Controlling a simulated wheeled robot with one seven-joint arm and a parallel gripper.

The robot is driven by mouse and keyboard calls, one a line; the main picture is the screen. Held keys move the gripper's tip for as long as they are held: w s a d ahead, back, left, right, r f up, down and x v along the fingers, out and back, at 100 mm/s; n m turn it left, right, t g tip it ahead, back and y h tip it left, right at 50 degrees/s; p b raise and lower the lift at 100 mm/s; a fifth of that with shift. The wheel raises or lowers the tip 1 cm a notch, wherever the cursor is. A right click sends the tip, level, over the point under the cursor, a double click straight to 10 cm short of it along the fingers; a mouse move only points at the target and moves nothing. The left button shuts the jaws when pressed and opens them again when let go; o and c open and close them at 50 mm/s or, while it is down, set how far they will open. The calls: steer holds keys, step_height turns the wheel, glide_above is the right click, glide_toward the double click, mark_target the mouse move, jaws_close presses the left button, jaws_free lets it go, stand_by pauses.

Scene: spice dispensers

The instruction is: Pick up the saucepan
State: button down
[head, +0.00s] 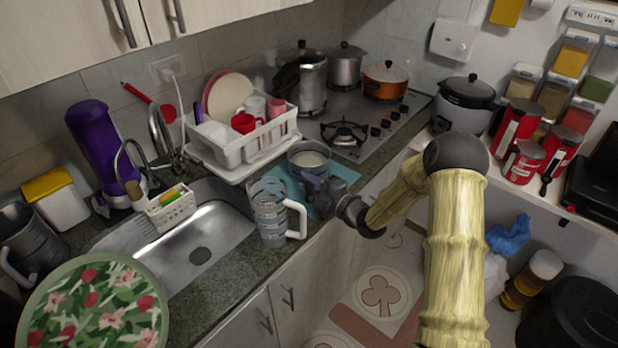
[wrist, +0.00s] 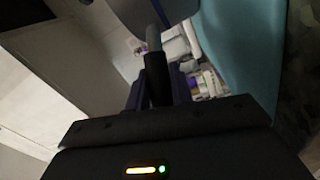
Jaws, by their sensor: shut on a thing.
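The saucepan (head: 308,153) is a small grey, round pan with a pale inside, at the counter's front edge by the blue mat (head: 345,172). My gripper (head: 314,184) reaches it from the front right. In the wrist view my gripper (wrist: 160,92) is shut on the saucepan's dark handle (wrist: 156,72), with the grey pan body (wrist: 150,14) beyond. The blue mat (wrist: 245,40) shows to the right there. The fingers partly hide the handle in the head view. I cannot tell whether the pan touches the mat.
A clear measuring jug (head: 268,212) with a white handle stands close to the left of my gripper. A white dish rack (head: 250,140) is behind the saucepan. The stove (head: 360,120) is at the back, with an empty front burner (head: 344,133). The sink (head: 205,235) is at left.

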steer(key=shift+r, duration=0.25)
steer(key=shift+r+b, duration=0.7)
steer(key=shift+r, duration=4.2)
